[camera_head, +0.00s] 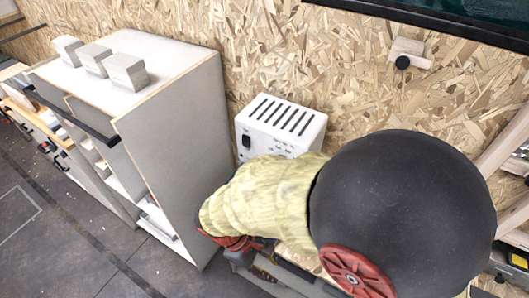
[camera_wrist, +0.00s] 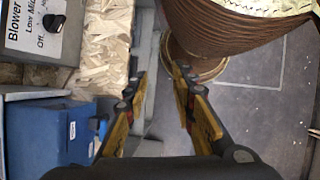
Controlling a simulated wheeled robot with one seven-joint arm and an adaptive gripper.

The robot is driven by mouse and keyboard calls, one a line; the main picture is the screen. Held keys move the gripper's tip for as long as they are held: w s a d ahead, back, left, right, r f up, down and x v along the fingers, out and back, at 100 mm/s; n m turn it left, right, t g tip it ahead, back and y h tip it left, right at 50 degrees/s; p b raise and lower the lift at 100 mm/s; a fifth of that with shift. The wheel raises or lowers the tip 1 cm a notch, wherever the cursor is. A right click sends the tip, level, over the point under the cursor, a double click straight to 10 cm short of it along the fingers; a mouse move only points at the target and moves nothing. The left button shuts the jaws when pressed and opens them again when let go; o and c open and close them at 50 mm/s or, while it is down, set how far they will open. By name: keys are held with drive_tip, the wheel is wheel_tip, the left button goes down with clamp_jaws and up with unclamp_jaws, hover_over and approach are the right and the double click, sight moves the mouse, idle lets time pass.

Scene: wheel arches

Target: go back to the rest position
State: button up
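My gripper (camera_wrist: 155,78) shows in the wrist view, its two yellow-padded fingers reaching up from the lower edge. The fingers are apart, with nothing between them. Grey surface shows in the gap. In the head view my arm fills the lower right, and I cannot make out the fingertips there. A white blower box (camera_head: 281,127) with dark slots on top stands by the chipboard wall, just behind my arm. Its labelled face (camera_wrist: 52,28) with a black knob is at the upper left of the wrist view, clear of the fingers.
A grey-white cabinet (camera_head: 170,125) with small blocks (camera_head: 94,60) on top stands left of my arm. A blue box (camera_wrist: 48,140) is at the lower left of the wrist view. A wooden peg block (camera_head: 407,54) is on the wall. Open floor (camera_head: 95,215) lies at the lower left.

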drive_tip(key=w+d+r+m+t+y+b, duration=0.2)
drive_tip(key=d+r+m+t+y+b, duration=0.2)
drive_tip(key=d+r+m, duration=0.9)
drive_tip(key=shift+d+r+t+y, duration=0.6)
drive_tip(key=shift+d+r+t, duration=0.8)
drive_tip(key=shift+d+r, duration=1.3)
drive_tip(key=shift+w+a+r, duration=0.1)
drive_tip(key=shift+a+r, duration=0.2)
drive_tip(key=shift+a, duration=0.05)
drive_tip(key=shift+c, duration=0.4)
